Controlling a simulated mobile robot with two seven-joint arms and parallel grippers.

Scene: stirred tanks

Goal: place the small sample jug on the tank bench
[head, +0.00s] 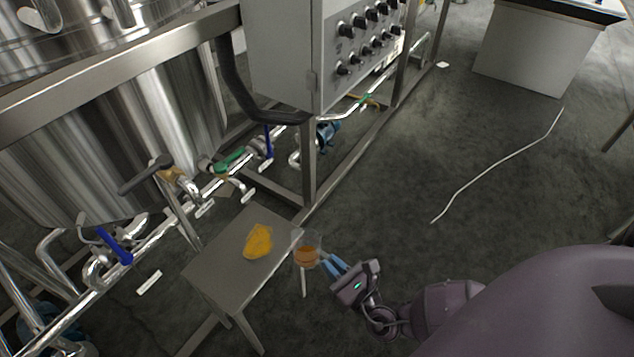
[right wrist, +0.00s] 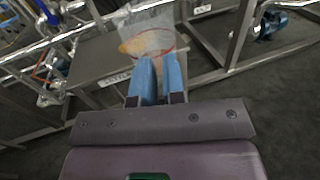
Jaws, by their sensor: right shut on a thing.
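The small sample jug (head: 307,259), clear with orange-brown liquid in its lower part, is at the tips of my right gripper (head: 333,264). The gripper's blue fingers are shut on it. In the right wrist view the see-through jug (right wrist: 150,32) shows just beyond the fingers (right wrist: 160,82). The tank bench (head: 216,276) is a small grey metal table left of the jug; its top also shows in the right wrist view (right wrist: 97,56). In the head view the jug appears by the bench's right edge; I cannot tell its height over the floor. My left gripper is not in view.
A crumpled yellow cloth-like thing (head: 258,242) lies on the bench's far right part; the near left part is bare. Pipes with a blue-handled valve (head: 115,246) and the steel tank (head: 120,130) stand behind. A control box (head: 310,60) hangs on the frame.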

